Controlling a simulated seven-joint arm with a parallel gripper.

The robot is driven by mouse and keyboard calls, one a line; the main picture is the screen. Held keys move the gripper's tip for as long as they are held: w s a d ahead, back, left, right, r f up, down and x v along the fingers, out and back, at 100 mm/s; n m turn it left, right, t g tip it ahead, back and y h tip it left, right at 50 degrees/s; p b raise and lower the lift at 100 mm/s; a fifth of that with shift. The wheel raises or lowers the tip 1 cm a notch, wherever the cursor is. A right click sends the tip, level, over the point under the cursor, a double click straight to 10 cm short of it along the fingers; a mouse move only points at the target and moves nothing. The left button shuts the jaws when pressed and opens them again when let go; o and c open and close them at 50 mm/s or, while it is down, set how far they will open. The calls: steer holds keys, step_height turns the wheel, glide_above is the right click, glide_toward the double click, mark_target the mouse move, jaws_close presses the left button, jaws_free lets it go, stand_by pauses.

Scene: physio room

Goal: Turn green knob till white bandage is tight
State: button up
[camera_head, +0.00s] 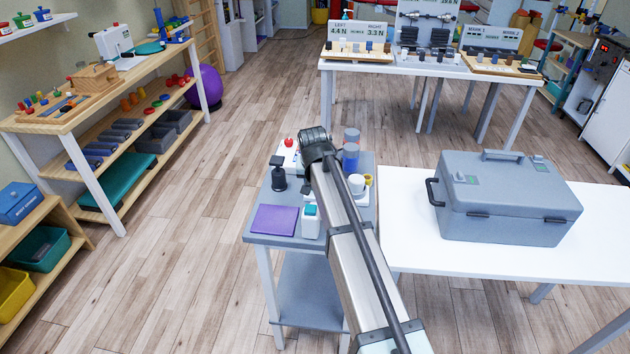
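I cannot make out a green knob or a tight or loose bandage for certain. A white roll-like piece (356,183), perhaps a bandage, stands on the small grey cart (336,219), partly behind my arm. A teal-green disc (150,48) lies by a white device (113,41) on the wooden bench at the upper left; I cannot tell whether it is a knob. My arm reaches up from the bottom over the cart to a dark joint. My gripper's fingers do not show.
The cart also bears a purple pad (274,219), a black object (278,176), a teal-topped white bottle (310,222) and blue-and-grey cylinders (351,156). A grey case (508,200) sits on the white table (425,256) at right. The floor left of the cart is clear.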

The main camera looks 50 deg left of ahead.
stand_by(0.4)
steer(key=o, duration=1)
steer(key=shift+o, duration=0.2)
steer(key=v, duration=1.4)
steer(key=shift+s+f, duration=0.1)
